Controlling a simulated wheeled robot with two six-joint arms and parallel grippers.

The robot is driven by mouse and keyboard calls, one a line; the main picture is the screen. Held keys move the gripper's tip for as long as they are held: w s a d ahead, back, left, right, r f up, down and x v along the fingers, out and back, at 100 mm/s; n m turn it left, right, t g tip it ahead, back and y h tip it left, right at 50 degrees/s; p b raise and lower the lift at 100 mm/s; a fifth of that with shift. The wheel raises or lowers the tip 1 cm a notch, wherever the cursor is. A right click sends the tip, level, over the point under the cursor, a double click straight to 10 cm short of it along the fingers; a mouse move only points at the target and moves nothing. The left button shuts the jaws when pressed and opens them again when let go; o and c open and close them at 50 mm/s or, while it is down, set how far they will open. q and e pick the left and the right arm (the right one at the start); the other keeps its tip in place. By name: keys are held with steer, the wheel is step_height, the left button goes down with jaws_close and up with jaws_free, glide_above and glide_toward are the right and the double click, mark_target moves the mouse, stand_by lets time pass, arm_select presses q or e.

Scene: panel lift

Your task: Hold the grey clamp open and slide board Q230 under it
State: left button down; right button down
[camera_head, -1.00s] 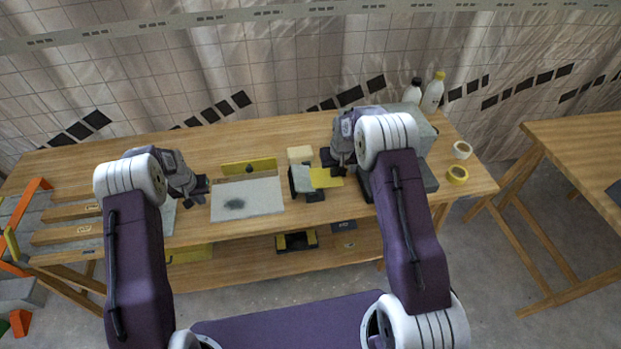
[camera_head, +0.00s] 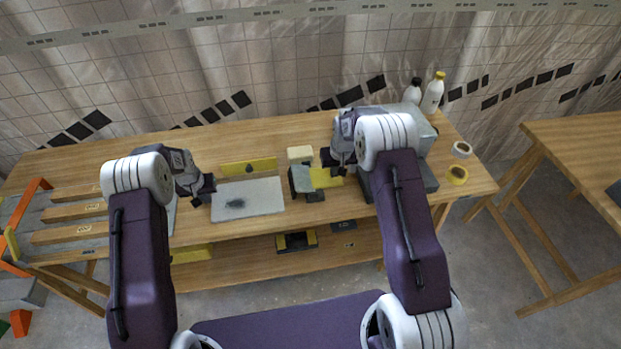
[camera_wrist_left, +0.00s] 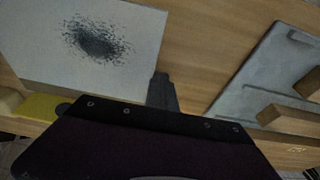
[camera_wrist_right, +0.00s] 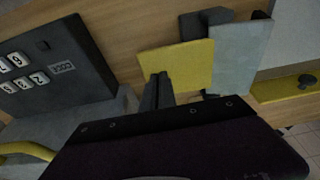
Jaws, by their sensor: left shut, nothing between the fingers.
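The clamp appears to be the small black-based device with a light grey plate (camera_head: 303,179) and a yellow plate (camera_head: 328,177), mid-table. Both also show in the right wrist view, the grey plate (camera_wrist_right: 239,62) beside the yellow plate (camera_wrist_right: 182,65). My right gripper (camera_head: 339,170) is at the yellow plate's edge; its fingers (camera_wrist_right: 158,80) look close together, and I cannot tell whether the plate is between them. My left gripper (camera_head: 208,190) is shut and empty by the left edge of a pale dark-smudged panel (camera_head: 262,197). Board Q230 cannot be identified; small labels are unreadable.
Wooden bars (camera_head: 75,233) with small labels lie on the left of the table.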

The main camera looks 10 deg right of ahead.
mark_target(219, 199)
arm_select(q)
steer(key=shift+d, duration=3.65)
arm_select(e)
steer(key=shift+s+f, duration=0.1)
arm_select(q)
steer(key=shift+a, duration=1.8)
steer(key=w+v, duration=0.2)
steer(key=v, duration=0.5)
steer(key=shift+s+r, duration=0.2)
steer(key=shift+r, duration=0.4)
arm_select(e)
steer(key=shift+r, duration=1.5)
step_height(219, 199, up, 6)
